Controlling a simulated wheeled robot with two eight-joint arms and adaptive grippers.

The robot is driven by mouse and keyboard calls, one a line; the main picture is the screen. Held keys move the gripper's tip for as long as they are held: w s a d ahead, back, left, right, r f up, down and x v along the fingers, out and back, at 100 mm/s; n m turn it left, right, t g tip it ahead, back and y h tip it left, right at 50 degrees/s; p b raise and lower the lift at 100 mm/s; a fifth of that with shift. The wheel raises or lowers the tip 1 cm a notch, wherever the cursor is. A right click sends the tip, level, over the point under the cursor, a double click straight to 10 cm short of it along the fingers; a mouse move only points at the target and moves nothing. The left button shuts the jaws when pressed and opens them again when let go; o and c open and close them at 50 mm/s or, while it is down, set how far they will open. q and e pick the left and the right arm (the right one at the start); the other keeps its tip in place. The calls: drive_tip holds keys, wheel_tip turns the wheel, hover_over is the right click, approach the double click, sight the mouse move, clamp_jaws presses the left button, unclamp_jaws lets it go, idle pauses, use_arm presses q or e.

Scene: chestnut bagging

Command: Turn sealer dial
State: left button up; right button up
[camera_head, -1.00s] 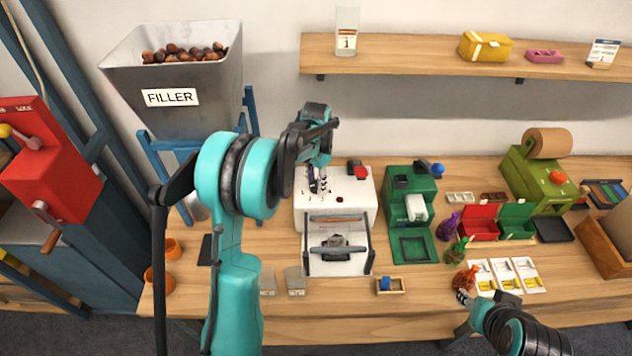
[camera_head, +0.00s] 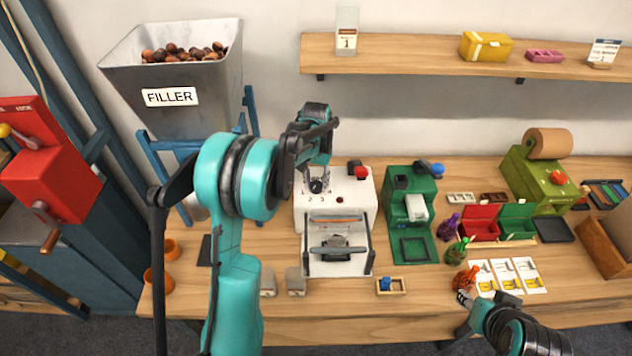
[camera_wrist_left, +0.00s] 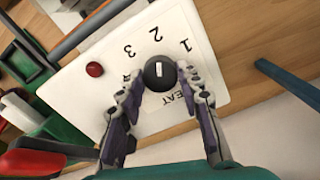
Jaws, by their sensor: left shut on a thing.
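The white sealer (camera_head: 357,187) stands on the table in the middle of the head view. Its black dial (camera_wrist_left: 160,75), with a white pointer mark, sits on the white panel beside the printed numbers 1, 2 and 3. My left gripper (camera_wrist_left: 161,84) has its fingers on either side of the dial and is shut on it. In the head view the left gripper (camera_head: 318,184) is over the sealer's back left part, and the arm hides some of it. My right gripper (camera_head: 464,298) is low at the right, by the front of the table; its finger opening is too small to judge.
A red button (camera_wrist_left: 95,69) is on the sealer's panel. A green machine (camera_head: 412,205) stands right of the sealer. The filler hopper (camera_head: 175,90) is at the left. A red figure (camera_head: 461,280) and white cards (camera_head: 507,272) lie near the right gripper.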

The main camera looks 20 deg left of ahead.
sight(316, 184)
idle(0.4)
use_arm(q)
drive_tip(key=o, duration=1.2)
drive_tip(key=shift+c, duration=0.2)
wheel_tip(316, 184, up, 12)
